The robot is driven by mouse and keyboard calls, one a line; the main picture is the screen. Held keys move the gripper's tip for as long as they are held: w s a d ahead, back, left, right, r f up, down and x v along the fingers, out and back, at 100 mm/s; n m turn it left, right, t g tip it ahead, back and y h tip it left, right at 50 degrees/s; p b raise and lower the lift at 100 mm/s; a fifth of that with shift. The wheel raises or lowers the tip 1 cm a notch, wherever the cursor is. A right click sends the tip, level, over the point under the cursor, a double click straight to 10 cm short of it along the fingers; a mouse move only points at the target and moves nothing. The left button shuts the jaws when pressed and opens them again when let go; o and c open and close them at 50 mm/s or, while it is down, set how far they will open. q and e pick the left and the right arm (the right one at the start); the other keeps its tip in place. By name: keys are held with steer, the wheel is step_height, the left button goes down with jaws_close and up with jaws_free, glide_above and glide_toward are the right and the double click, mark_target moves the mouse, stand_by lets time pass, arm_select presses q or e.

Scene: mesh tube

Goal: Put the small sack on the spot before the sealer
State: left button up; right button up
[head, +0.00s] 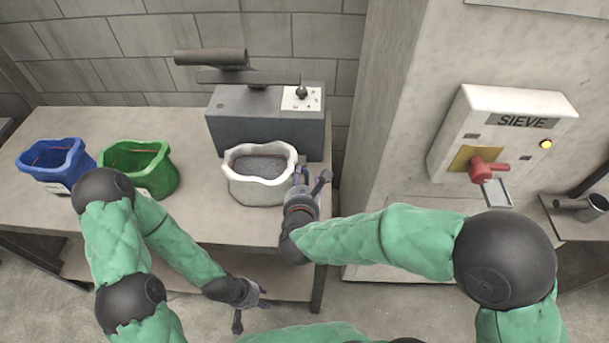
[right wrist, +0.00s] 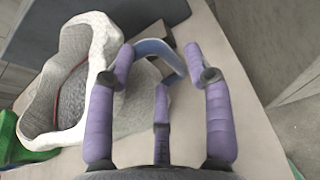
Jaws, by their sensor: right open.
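The small white sack (head: 258,188) stands upright and open-topped on the table, directly in front of the grey sealer (head: 245,122). Grey material shows inside it. My right gripper (head: 312,183) is open at the sack's right side. In the right wrist view the open fingers (right wrist: 165,85) are beside the white sack (right wrist: 92,95), with no part of it clearly between them. I cannot tell whether a finger touches the sack. My left gripper (head: 250,303) hangs low before the table's front edge, away from the sack; its fingers look spread and empty. Any mark under the sack is hidden.
A blue sack (head: 50,172) and a green sack (head: 150,180) stand on the table (head: 190,222) to the left. A wall unit labelled SIEVE (head: 500,140) with a red handle is at the right. A dark cup (head: 590,208) lies at the far right.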

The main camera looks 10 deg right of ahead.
steer(key=v, duration=0.8)
steer(key=shift+s+r, duration=0.1)
steer(key=shift+r, duration=0.05)
